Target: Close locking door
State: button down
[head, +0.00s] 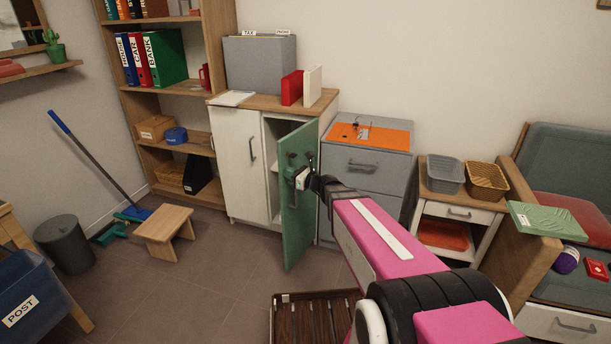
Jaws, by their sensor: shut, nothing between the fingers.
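The green door (299,220) of the white cabinet (238,163) stands open and swung outward, and part of the dark inside shows behind it. Dark lock parts and a handle sit on its upper half. My gripper (303,179) is shut and empty at the door's lock area, by the handle. I cannot tell whether it touches the door. The gripper and wrist hide part of the door's right edge. The cabinet's left white door is closed, with a grey handle (252,149).
A grey drawer unit (364,165) with an orange mat stands right of the open door. A wooden stool (162,225) stands on the floor to the left, and a slatted wooden rack (300,312) lies in front. Floor between stool and door is clear.

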jog(key=w+a+m+t+h, duration=0.3)
jog(key=w+a+t+h, duration=0.1)
jog(key=w+a, duration=0.25)
send_near(261, 136)
jog(key=w+a, duration=0.3)
jog(key=a, duration=0.2)
jog(key=shift+w+d+m+t+h, duration=0.15)
jog(key=shift+w+m+t+h, duration=0.1)
jog(key=shift+w+m+h, duration=0.3)
jog(key=shift+w+d+m+t+h, duration=0.25)
jog(key=shift+w+m+h, duration=0.2)
jog(key=shift+w, duration=0.25)
jog(key=shift+w, duration=0.15)
